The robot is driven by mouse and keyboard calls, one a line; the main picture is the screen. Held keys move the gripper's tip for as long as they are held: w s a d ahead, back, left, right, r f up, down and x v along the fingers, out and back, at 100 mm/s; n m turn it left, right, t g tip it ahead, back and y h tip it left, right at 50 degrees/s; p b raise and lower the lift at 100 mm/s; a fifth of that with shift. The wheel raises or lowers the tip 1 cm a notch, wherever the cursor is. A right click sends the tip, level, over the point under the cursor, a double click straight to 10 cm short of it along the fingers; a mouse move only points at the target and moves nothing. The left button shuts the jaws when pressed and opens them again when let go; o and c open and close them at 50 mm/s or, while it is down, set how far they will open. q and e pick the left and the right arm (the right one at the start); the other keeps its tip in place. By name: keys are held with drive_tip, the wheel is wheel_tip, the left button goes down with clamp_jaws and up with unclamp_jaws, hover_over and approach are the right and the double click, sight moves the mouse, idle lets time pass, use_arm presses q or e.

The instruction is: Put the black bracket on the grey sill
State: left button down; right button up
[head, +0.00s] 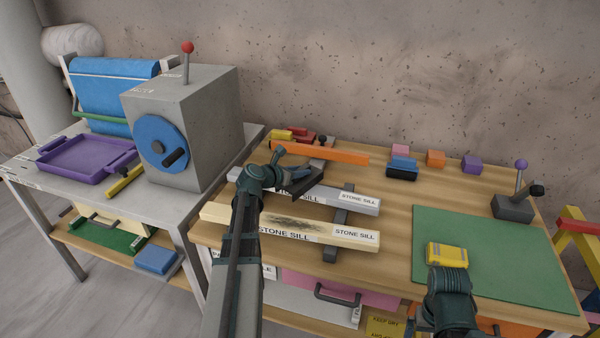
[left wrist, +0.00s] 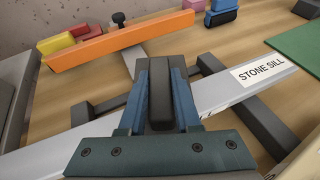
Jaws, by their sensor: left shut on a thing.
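My left gripper (head: 300,180) is shut on the black bracket (head: 309,185), over the left part of the grey sill. In the left wrist view the black bracket (left wrist: 160,95) sits upright between the blue-grey fingers of the gripper (left wrist: 158,100). The grey sill (head: 325,195) lies across dark supports and has a white STONE SILL label at its right end; it also shows in the left wrist view (left wrist: 215,95). I cannot tell whether the bracket touches it. My right gripper (head: 447,272) is beside a yellow block (head: 447,255); its fingers are hidden.
A cream sill (head: 350,236) lies in front of the grey one. An orange bar (head: 320,151) lies behind. Several coloured blocks stand at the back. A green mat (head: 510,260) covers the right side. A grey machine (head: 215,125) and purple tray (head: 75,160) stand left.

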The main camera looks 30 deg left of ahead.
use_arm(q)
drive_tip(key=c, duration=0.6)
unclamp_jaws()
drive_tip(key=shift+r+p, duration=0.2)
drive_tip(key=shift+p, duration=0.15)
drive_tip(key=p+v, duration=0.4)
drive_tip(key=v, duration=0.8)
drive_tip(key=shift+f, duration=0.15)
drive_tip(key=shift+s, duration=0.1)
